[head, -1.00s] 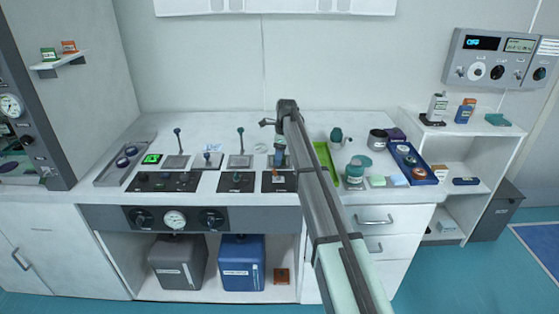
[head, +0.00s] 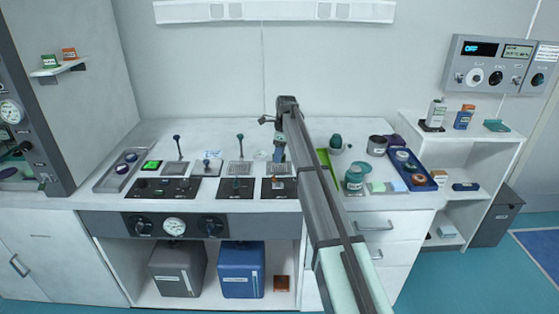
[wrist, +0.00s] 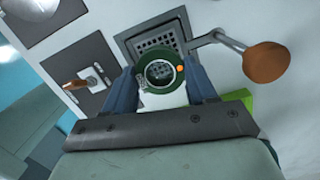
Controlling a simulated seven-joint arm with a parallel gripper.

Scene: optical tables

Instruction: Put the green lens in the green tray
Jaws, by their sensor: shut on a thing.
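My gripper (wrist: 160,88) has its blue fingers closed on the green lens (wrist: 160,70), a dark green ring with a clear centre and an orange dot. The lens is over a square grey grate in the wrist view; I cannot tell whether it touches it. In the head view my gripper (head: 278,152) is at the back middle of the bench, and the lens cannot be made out there. The green tray (head: 322,157) is just right of my gripper, mostly hidden behind my arm. A bright green corner of it (wrist: 249,99) shows in the wrist view.
A lever with an orange knob (wrist: 266,62) stands beside the grate. Another orange-handled control (wrist: 76,85) is on a dark panel at left. In the head view, a blue tray (head: 428,186) and several jars are right of the green tray. Several levers stand to the left.

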